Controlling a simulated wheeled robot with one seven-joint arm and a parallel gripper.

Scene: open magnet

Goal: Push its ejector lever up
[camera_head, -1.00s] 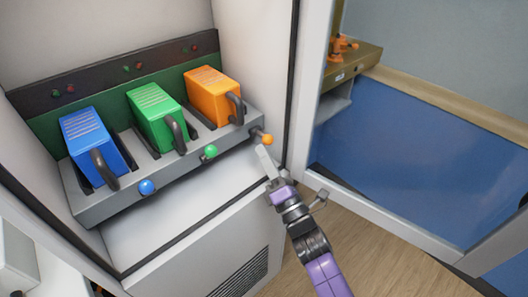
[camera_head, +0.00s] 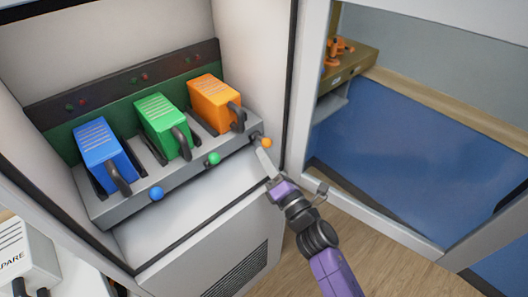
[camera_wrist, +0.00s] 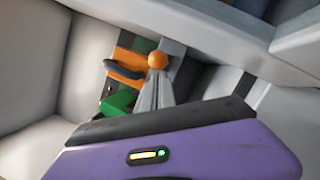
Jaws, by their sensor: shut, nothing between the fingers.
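Three modules, blue (camera_head: 101,151), green (camera_head: 161,122) and orange (camera_head: 214,99), each with a dark handle, sit in a grey rack (camera_head: 112,208) inside a white cabinet. Ball-tipped ejector levers stick out of the rack front: blue ball (camera_head: 156,194), green ball (camera_head: 213,158) and orange ball (camera_head: 266,143). My gripper (camera_head: 264,158) is shut and empty, its tip just below and beside the orange ball. In the wrist view the orange ball (camera_wrist: 158,60) shows right at the fingertips (camera_wrist: 157,80); whether they touch is unclear.
The cabinet's right frame (camera_head: 290,90) stands close to my gripper. A blue panel (camera_head: 400,155) and a shelf with an orange object (camera_head: 340,48) are on the right. A white box marked "PARE" (camera_head: 25,255) is at lower left.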

